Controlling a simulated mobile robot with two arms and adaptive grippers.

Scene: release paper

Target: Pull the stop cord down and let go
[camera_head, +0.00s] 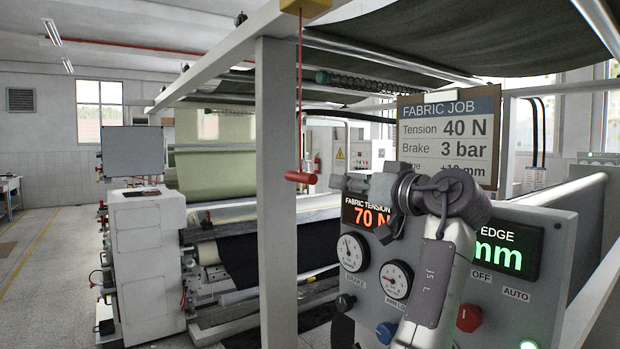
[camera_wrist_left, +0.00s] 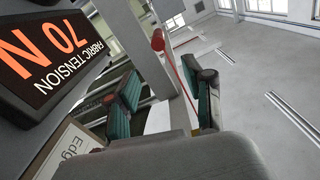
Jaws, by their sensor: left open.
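The stop cord (camera_head: 300,90) is a thin red line hanging from a yellow box (camera_head: 305,6) on the overhead beam, ending in a red bar handle (camera_head: 300,177). My left gripper (camera_head: 348,184) is just right of the handle in the head view, apart from it in the picture. In the left wrist view, its green-padded fingers (camera_wrist_left: 164,80) are spread with nothing held. My right gripper is not in view.
A grey control panel (camera_head: 550,290) with gauges, knobs and displays stands close behind my left arm. A pale upright post (camera_head: 276,200) stands just left of the cord. A fabric job sign (camera_head: 449,135) is above the panel. Open floor lies at the far left.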

